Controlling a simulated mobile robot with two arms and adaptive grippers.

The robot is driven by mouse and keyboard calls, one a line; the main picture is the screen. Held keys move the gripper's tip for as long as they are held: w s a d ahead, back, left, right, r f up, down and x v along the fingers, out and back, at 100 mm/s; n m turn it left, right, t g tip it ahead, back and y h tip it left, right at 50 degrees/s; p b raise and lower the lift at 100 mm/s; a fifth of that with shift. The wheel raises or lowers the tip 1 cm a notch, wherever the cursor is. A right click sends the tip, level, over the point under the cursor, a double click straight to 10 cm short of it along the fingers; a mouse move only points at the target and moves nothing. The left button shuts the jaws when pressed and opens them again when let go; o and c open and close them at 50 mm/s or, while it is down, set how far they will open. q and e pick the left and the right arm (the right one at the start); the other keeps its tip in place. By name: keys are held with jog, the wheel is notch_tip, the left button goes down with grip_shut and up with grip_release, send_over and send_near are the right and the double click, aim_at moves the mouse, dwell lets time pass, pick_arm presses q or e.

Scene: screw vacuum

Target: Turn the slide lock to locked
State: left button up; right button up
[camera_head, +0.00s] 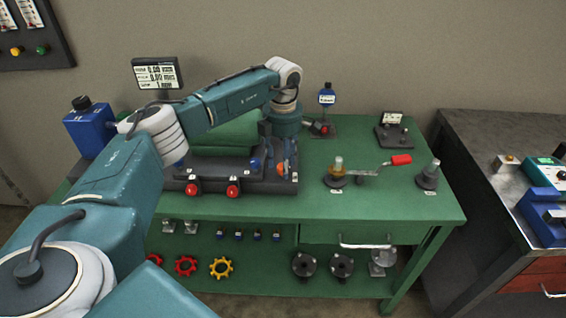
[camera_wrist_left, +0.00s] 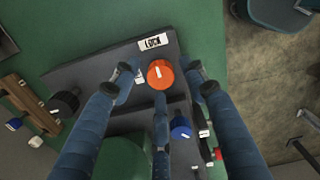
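The slide lock shows as an orange round knob (camera_wrist_left: 160,74) with a white pointer line, beside a white label reading LOCK (camera_wrist_left: 153,41). In the head view the orange knob (camera_head: 281,168) is at the right end of the dark machine on the green bench, partly hidden by my fingers. My left gripper (camera_wrist_left: 160,80) is open above it. Its fingers are spread around the knob, two at the sides and one at the near side. I cannot tell whether any finger touches it. My right gripper is not in view.
A blue knob (camera_wrist_left: 180,127) sits close to the orange one. Two red knobs (camera_head: 232,191) are on the machine's front. A red-handled crank (camera_head: 401,160) and a dark post (camera_head: 428,176) stand to the right.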

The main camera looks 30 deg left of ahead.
pick_arm(q)
notch_tip(320, 180, up, 12)
dwell(0.7)
dwell(0.4)
